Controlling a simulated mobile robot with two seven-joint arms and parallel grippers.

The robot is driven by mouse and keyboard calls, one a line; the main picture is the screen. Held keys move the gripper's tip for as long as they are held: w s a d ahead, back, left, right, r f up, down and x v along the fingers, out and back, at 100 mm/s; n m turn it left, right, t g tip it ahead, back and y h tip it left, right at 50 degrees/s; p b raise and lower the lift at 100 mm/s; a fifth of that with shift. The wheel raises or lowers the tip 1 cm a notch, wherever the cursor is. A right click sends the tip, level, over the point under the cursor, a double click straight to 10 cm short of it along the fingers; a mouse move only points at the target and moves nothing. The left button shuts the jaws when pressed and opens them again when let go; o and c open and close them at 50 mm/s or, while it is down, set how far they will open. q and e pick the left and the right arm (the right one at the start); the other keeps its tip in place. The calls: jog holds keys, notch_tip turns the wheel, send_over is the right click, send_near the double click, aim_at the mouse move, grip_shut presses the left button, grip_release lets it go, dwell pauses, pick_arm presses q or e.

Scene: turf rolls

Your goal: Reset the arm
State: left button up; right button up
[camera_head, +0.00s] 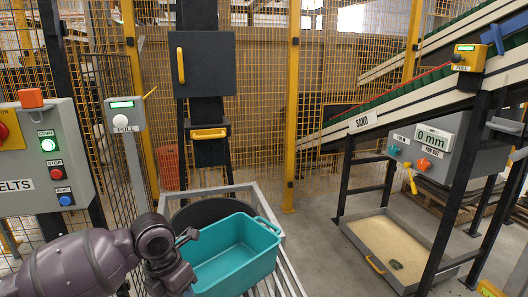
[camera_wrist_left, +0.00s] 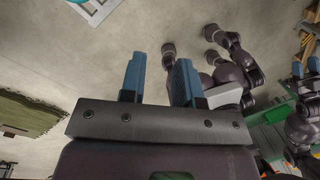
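My left arm (camera_head: 85,263) comes in from the lower left in the head view, its wrist bent beside the teal crate (camera_head: 235,258). My left gripper is largely hidden behind the wrist there. At the right edge of that view, two small blue fingers stand apart on a dark gripper, which looks like my right gripper (camera_wrist_left: 305,68). The right arm is not in the head view.
The teal crate sits on a grey roller frame (camera_head: 290,275). A control panel (camera_head: 50,160) stands at the left, close above my arm. A sand tray (camera_head: 385,248) lies under the conveyor (camera_head: 400,113) at the right. Yellow mesh fencing closes the back.

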pick_arm(q)
jog(key=s+d+f+n+t+h+p, duration=0.1)
jog(key=s+f+n+t+h+p, duration=0.2)
jog(key=s+n, duration=0.55)
jog(key=s+d+f+n+t+h+p, duration=0.1)
jog(key=s+f+n+t+p, duration=0.3)
jog(key=n, duration=0.8)
jog(key=s+a+n+t+y+p, duration=0.1)
jog(key=s+a+n+y, duration=0.1)
jog(key=s+n, duration=0.4)
jog(key=s+a+n+t+y+p, duration=0.1)
jog(key=s+a+n+y, duration=0.1)
jog(key=s+a+n, duration=0.3)
jog(key=s+a+f+n+t+y+p, duration=0.1)
jog(key=s+a+n, duration=0.3)
jog(key=s+n, duration=0.5)
jog(key=shift+s+a+t+y, duration=0.2)
jog(key=shift+s+t+y, duration=0.25)
jog(key=shift+s, duration=0.2)
pick_arm(e)
notch_tip(320, 180, up, 8)
jog(key=m, duration=0.1)
jog(key=shift+s+d+t, duration=0.15)
jog(key=shift+s+t, duration=0.2)
jog(key=shift+t, duration=0.05)
pick_arm(q)
jog(key=shift+f, duration=0.1)
pick_arm(e)
jog(key=shift+w+r, duration=0.35)
jog(key=shift+w, duration=0.1)
